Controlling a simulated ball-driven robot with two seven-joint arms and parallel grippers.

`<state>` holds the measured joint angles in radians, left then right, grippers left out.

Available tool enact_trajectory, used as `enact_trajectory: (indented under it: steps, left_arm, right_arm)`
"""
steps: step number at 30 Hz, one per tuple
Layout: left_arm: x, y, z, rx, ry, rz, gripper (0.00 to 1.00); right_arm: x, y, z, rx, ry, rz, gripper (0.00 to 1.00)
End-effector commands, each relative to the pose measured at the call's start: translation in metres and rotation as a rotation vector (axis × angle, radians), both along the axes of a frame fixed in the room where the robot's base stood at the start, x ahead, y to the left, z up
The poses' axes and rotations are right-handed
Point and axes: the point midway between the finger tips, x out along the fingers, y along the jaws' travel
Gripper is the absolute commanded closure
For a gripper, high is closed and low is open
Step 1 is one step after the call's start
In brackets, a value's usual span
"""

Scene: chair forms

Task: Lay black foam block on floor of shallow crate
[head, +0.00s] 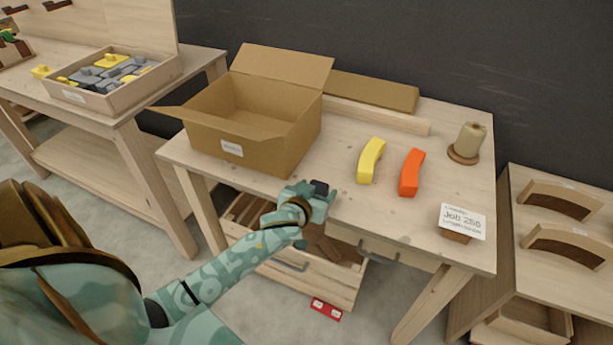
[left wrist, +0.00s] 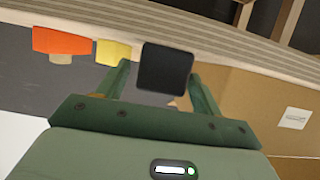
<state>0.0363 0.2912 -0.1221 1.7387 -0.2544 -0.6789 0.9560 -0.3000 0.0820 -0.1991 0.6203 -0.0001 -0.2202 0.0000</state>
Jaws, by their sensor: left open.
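A small black block (head: 319,187) shows at the tip of my left gripper (head: 322,196), over the front edge of the middle table. In the left wrist view the black block (left wrist: 166,70) appears as a dark square between the two green fingers of the gripper (left wrist: 162,85). The jaws are open; I cannot tell whether a finger touches the block. A shallow wooden crate (head: 90,101) with a label stands on the left bench, with several grey and yellow blocks in it. My right gripper is not in view.
An open cardboard box (head: 238,155) stands on the table's left side. A yellow curved piece (head: 371,160), an orange one (head: 411,172), a twine spool (head: 470,141) and a job card (head: 463,220) are to the right. An open drawer (head: 315,281) juts out below.

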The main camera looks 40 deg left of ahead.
Motion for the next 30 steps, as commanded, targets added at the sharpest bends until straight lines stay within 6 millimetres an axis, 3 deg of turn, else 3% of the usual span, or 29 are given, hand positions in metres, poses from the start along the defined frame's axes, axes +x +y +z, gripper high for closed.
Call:
enact_trajectory:
  steps: [6, 12, 23, 26, 29, 30]
  left_arm:
    - [-0.049, -0.012, 0.025, -0.002, -0.001, 0.0, 0.34]
    - [-0.078, -0.019, 0.035, 0.0, 0.0, 0.0, 0.34]
    - [-0.086, -0.02, 0.034, 0.002, 0.006, -0.002, 0.34]
    - [-0.092, -0.023, 0.005, 0.009, 0.068, -0.019, 0.34]
    - [-0.117, -0.031, -0.067, 0.029, 0.223, -0.069, 0.34]
    - [-0.135, -0.035, -0.105, 0.038, 0.304, -0.1, 0.34]
  right_arm:
    - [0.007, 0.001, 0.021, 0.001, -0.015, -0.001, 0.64]
    - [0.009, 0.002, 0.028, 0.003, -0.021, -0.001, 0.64]
    - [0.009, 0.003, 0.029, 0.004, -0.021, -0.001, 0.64]
    - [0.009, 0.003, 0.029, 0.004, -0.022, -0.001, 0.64]
    - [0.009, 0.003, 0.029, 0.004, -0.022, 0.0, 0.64]
    - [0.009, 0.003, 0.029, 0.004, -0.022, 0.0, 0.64]
